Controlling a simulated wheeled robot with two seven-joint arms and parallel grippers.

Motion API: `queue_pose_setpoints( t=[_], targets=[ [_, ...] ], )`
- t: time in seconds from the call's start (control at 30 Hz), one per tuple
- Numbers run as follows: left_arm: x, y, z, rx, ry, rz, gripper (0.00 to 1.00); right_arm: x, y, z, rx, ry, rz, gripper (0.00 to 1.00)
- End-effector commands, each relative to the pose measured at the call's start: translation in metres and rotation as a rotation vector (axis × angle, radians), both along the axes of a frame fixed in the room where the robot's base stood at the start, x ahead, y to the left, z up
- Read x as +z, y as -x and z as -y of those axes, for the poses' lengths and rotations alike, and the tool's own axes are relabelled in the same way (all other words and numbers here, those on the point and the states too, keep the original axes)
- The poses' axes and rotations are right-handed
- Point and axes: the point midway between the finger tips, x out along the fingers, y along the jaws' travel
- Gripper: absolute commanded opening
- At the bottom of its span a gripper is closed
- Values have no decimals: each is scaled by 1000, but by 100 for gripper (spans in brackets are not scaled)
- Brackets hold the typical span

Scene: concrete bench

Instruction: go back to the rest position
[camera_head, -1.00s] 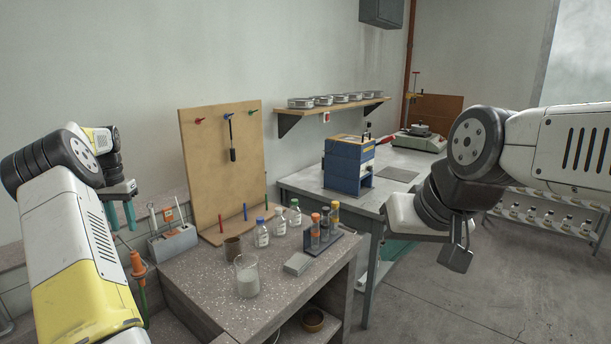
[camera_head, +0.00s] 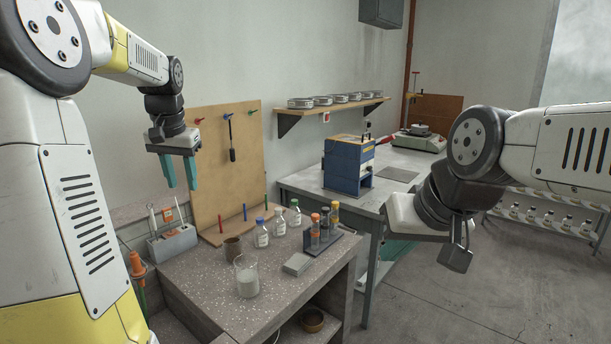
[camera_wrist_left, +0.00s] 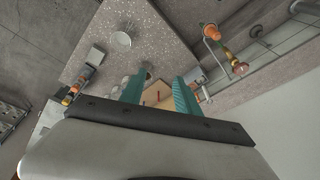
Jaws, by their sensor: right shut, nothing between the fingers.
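My left gripper (camera_head: 180,172) is raised at the left, in front of the left edge of the wooden pegboard in the head view, with its teal fingers pointing down. The fingers stand apart with nothing between them; they also show in the left wrist view (camera_wrist_left: 158,95). My right gripper (camera_head: 460,250) hangs at the right over the floor, beyond the grey table's right edge. Its dark fingers are close together and hold nothing.
The speckled bench (camera_head: 210,290) bears a beaker (camera_head: 246,278), a brown cup (camera_head: 232,248), several bottles (camera_head: 262,234), a tube rack (camera_head: 326,244) and a grey block (camera_head: 297,264). The pegboard (camera_head: 205,150) stands behind. A blue device (camera_head: 348,168) sits on the grey table.

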Motion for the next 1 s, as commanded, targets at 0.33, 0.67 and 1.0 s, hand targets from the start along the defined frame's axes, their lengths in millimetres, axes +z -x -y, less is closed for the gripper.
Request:
queue_pose_setpoints(
  t=[0.33, 0.67, 1.0],
  targets=[
    [11, 147, 110, -12, 115, 197, 38, 0, 0, 0, 0, 0, 0, 0],
    [-28, 229, 151, -5, 255, 292, 38, 0, 0, 0, 0, 0, 0, 0],
    [-32, 234, 153, -3, 267, 296, 38, 0, 0, 0, 0, 0, 0, 0]
  ],
)
